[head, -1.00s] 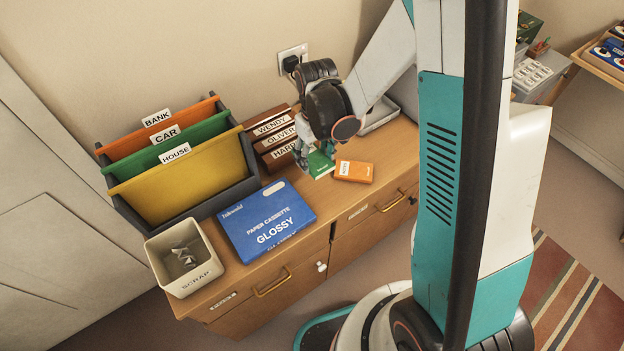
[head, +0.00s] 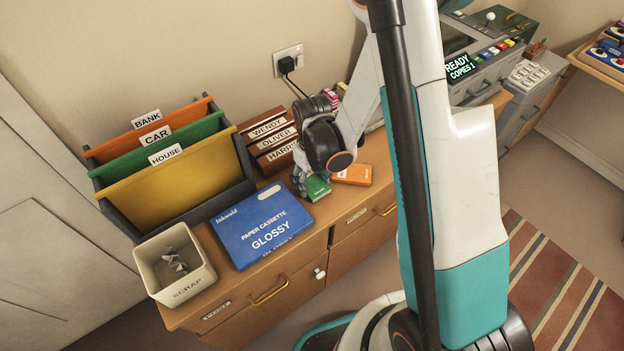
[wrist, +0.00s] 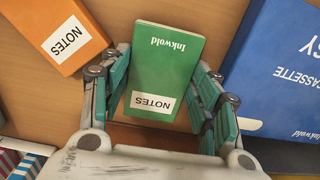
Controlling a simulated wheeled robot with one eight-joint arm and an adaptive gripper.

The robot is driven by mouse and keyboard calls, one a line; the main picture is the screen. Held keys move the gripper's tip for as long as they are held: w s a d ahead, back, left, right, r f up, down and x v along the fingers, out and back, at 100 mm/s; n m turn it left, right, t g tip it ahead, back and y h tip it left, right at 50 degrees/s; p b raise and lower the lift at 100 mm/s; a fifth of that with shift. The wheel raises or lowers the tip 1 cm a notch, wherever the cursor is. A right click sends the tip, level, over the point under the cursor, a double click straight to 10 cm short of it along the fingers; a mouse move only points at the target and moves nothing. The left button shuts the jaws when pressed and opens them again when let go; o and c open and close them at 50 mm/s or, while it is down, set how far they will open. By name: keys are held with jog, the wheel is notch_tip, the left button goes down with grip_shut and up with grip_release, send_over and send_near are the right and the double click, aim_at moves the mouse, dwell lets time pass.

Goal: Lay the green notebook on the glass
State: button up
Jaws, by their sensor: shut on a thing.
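The green notebook (head: 318,187) lies on the wooden cabinet top beside the orange notebook (head: 352,174). In the wrist view the green notebook (wrist: 165,65) reads "Inkwold" and "NOTES". My gripper (head: 308,190) points down at it, and in the wrist view the fingers (wrist: 163,95) stand along its two long sides, shut on it. I cannot tell whether it is lifted. The copier (head: 490,75) at the back right shows "READY COPIES 1". A dark panel (head: 455,40), seemingly its glass, is partly hidden behind my column.
A blue paper cassette box (head: 262,222) lies left of my gripper. A scrap bin (head: 175,285) and a file rack (head: 180,180) stand further left. Name-labelled wooden trays (head: 272,140) are close behind my gripper. The orange notebook is close on its right.

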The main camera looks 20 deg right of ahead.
jog(key=shift+f, duration=0.1)
jog(key=o, duration=0.8)
notch_tip(320, 180, up, 12)
jog(key=p, duration=0.5)
notch_tip(320, 180, up, 15)
jog(key=m+t, duration=0.2)
jog(key=t, duration=0.1)
send_over(312, 183)
jog(key=s+d, duration=0.1)
jog(key=s, duration=0.4)
jog(key=s+r+t, duration=0.1)
jog(key=s+r, duration=0.1)
jog(key=s, duration=0.1)
jog(key=s+d+r+m+t, duration=0.1)
jog(key=s+r, duration=0.2)
jog(key=s+r+t, duration=0.2)
jog(key=s, duration=0.1)
jog(key=shift+s+d+r+m, duration=0.15)
jog(key=shift+s+d+m, duration=0.1)
jog(key=shift+s+m, duration=0.05)
